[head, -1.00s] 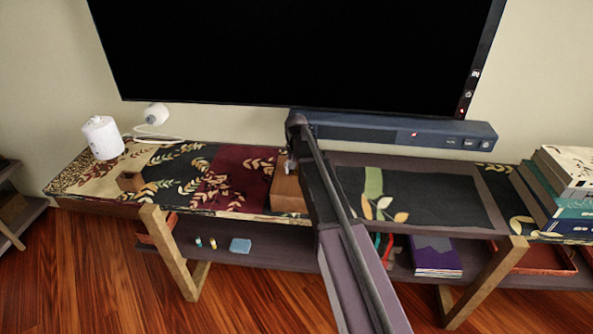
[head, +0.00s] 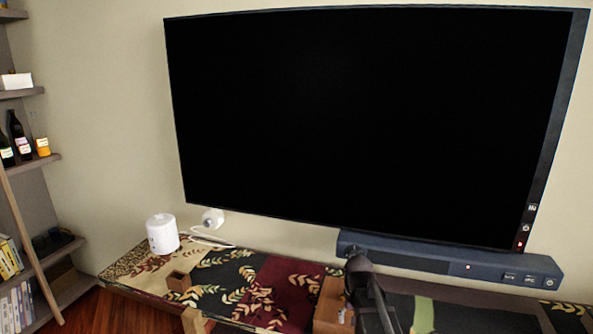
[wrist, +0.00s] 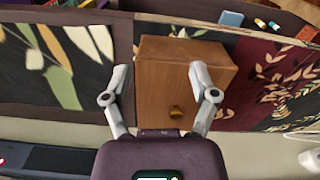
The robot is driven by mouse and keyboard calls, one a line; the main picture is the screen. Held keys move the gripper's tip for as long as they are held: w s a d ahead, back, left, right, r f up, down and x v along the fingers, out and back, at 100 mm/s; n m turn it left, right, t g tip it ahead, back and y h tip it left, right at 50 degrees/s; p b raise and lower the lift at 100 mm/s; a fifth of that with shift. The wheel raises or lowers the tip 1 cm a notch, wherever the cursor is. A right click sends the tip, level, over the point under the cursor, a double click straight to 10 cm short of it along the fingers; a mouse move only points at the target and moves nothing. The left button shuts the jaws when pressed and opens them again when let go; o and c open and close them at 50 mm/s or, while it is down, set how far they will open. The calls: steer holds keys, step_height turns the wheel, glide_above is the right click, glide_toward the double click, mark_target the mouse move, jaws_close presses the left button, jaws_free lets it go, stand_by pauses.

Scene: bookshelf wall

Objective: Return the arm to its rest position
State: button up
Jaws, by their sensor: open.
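My gripper (wrist: 158,74) is open and empty in the wrist view, its two fingers spread apart. A wooden box with a small round brass knob (wrist: 178,82) lies behind the fingers in that view; whether a finger touches it I cannot tell. In the head view my dark arm shows at the bottom, right of the same wooden box (head: 329,308); the fingers are not clear there.
A patterned console (head: 228,283) runs under the wall-mounted TV (head: 370,125). The soundbar (head: 440,260) sits close behind my arm. A shelf unit (head: 40,160) is at far left.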

steer(key=s+r+n+p, duration=0.1)
steer(key=s+r+p, duration=0.2)
steer(key=s, duration=1)
steer(key=shift+s+d+r+p, duration=0.2)
steer(key=shift+r+p, duration=0.2)
steer(key=shift+r, duration=0.5)
stand_by(0.4)
